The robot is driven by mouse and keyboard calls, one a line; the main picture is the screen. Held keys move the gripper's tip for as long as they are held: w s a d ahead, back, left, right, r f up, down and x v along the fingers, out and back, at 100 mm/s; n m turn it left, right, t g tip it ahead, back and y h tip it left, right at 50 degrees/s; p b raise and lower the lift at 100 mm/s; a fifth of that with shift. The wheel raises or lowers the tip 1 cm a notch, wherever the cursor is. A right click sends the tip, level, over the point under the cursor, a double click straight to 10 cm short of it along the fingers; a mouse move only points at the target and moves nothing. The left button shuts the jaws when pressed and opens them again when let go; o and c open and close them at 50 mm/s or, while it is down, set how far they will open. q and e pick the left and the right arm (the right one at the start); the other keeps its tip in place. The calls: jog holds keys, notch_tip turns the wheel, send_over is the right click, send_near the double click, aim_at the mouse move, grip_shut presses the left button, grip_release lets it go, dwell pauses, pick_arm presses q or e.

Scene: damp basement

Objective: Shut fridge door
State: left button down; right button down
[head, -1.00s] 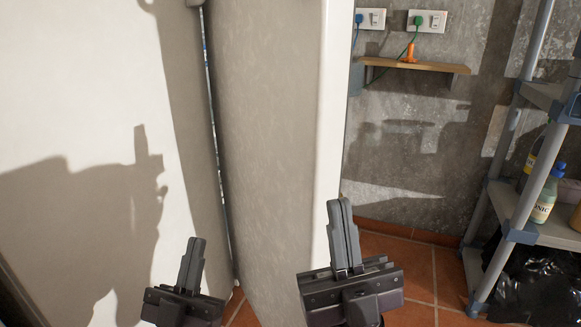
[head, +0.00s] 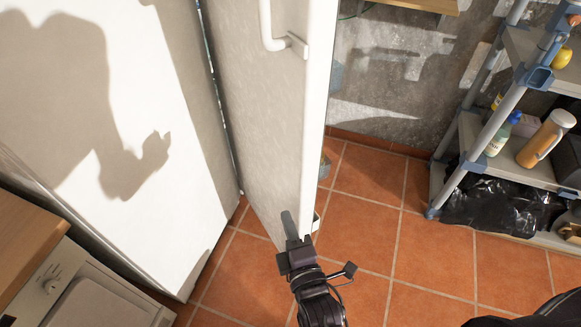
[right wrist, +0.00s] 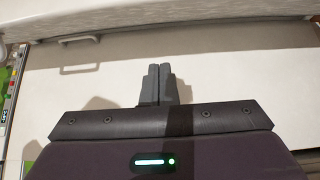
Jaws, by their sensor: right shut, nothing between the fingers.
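The white fridge body (head: 125,110) fills the left of the head view. Its door (head: 265,130) stands swung out, with a thin gap along the edge by the body and a white handle (head: 268,25) near its far edge. My right gripper (head: 288,222) is shut and empty, in front of the lower door near that edge; I cannot tell whether it touches. The right wrist view shows its closed fingers (right wrist: 157,85) against a pale panel, with a handle at upper left. My left gripper is not in view.
A grey shelf rack (head: 478,125) with bottles and a black bag (head: 490,200) stands at the right. A white appliance (head: 90,300) with a wooden top is at lower left. Tiled floor (head: 370,215) is clear between door and rack.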

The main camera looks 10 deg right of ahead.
aim_at(292, 180)
jog(key=shift+w+d+p, duration=0.25)
jog(key=shift+w+d, duration=0.2)
jog(key=shift+w, duration=1.45)
jog(key=shift+w+d+p, duration=0.25)
jog(key=shift+w+d, duration=0.15)
jog(key=shift+w, duration=1.45)
jog(key=shift+w+d+p, duration=0.25)
jog(key=shift+w+d, duration=0.2)
jog(key=shift+w, duration=1.45)
jog(key=shift+d, duration=0.15)
